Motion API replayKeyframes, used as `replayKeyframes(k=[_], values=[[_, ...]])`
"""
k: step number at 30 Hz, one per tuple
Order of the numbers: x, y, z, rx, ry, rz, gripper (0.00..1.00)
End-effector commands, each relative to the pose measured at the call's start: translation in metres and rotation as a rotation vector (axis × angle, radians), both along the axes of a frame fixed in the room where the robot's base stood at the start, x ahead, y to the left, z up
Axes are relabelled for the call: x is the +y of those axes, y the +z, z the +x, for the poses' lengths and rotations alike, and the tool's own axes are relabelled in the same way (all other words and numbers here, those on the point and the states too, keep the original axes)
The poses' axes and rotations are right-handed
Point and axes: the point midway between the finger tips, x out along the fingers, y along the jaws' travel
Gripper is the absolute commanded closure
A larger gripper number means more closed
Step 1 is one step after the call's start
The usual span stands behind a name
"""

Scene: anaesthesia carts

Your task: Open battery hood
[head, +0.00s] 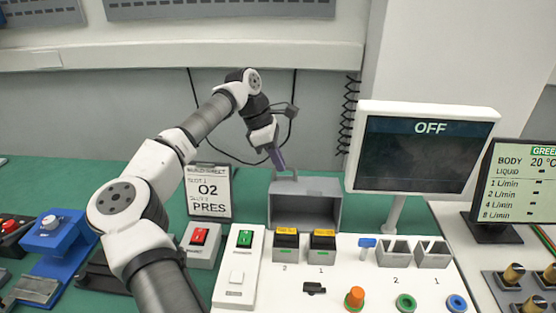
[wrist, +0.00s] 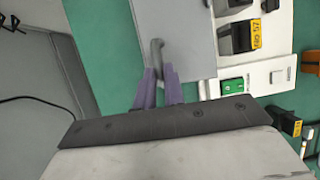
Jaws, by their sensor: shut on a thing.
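The grey battery hood (head: 305,187) stands on the white panel behind two black-and-yellow battery blocks (head: 304,240) marked 2 and 1. Its hollow inside faces the head camera, and the blocks in front of it are uncovered. In the wrist view the hood (wrist: 180,30) is a flat grey plate with a bent grey handle (wrist: 157,48) at its edge. My gripper (head: 281,166) is at the hood's upper back edge. In the wrist view the purple fingers of my gripper (wrist: 160,84) are shut on the handle.
A monitor (head: 420,152) reading OFF stands to the right of the hood. A sign card (head: 209,192), a red switch box (head: 200,240) and a green switch panel (head: 240,258) are to the left. The wall is behind; green table surface is bare around the hood's back.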

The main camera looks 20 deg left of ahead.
Motion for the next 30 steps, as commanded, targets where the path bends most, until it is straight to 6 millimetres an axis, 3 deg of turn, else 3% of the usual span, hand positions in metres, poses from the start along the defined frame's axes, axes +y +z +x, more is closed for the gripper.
replayKeyframes(k=[18, 30], values=[[-0.009, 0.019, -0.053, -0.31, 0.001, 0.063, 1.0], [-0.011, 0.025, -0.058, -0.335, 0.001, 0.068, 1.0]])
